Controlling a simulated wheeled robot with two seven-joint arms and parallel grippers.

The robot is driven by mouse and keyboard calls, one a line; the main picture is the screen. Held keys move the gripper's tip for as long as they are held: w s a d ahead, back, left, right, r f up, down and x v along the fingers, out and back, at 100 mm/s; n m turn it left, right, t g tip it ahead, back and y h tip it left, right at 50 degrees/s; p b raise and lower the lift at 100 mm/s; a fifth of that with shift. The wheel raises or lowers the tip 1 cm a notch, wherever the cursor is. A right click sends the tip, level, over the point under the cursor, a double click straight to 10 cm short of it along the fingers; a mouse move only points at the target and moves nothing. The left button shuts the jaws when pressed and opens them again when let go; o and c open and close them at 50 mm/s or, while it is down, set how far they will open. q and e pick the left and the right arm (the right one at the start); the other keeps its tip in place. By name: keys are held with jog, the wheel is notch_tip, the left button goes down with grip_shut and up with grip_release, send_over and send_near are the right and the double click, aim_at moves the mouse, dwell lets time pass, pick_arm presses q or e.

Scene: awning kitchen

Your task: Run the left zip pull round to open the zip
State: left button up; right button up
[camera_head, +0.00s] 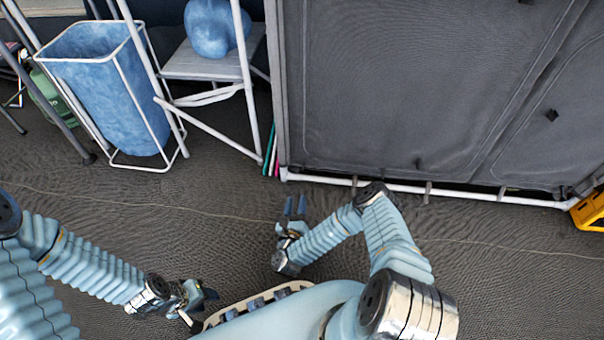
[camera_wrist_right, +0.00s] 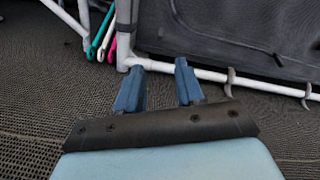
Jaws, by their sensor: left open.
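A dark grey fabric cupboard (camera_head: 400,90) stands at the upper right in the head view, its front panels bordered by zip lines. A small dark zip pull (camera_head: 419,163) hangs near the bottom of the left panel; a dark pull (camera_wrist_right: 278,60) also shows in the right wrist view. Another pull (camera_head: 551,115) is on the right panel. The left panel looks closed. My right gripper (camera_head: 294,207) is open and empty, below the cupboard's lower left corner; its blue fingers (camera_wrist_right: 158,84) stand apart. My left gripper (camera_head: 202,304) is open and empty, low over the floor.
A blue laundry basket in a white frame (camera_head: 105,80) and a grey step stool (camera_head: 205,68) bearing a blue rounded object (camera_head: 212,28) stand left of the cupboard. A white bottom rail (camera_head: 470,194) edges the cupboard. A yellow crate (camera_head: 589,211) is far right. The floor between is clear.

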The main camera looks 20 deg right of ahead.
aim_at(302, 170)
jog(key=w+d+m+b, duration=0.1)
jog(key=w+d, duration=0.1)
jog(key=w, duration=0.2)
jog(key=w+d+m+b, duration=0.1)
jog(key=w+d+m, duration=0.1)
jog(key=w+d, duration=0.1)
jog(key=w+d+m+b, duration=0.1)
jog(key=w+d, duration=0.1)
jog(key=w, duration=0.2)
jog(key=shift+w+d+m+b, duration=0.2)
jog(key=shift+w+m+b, duration=0.1)
jog(key=shift+w, duration=0.1)
grip_shut()
dwell(1.1)
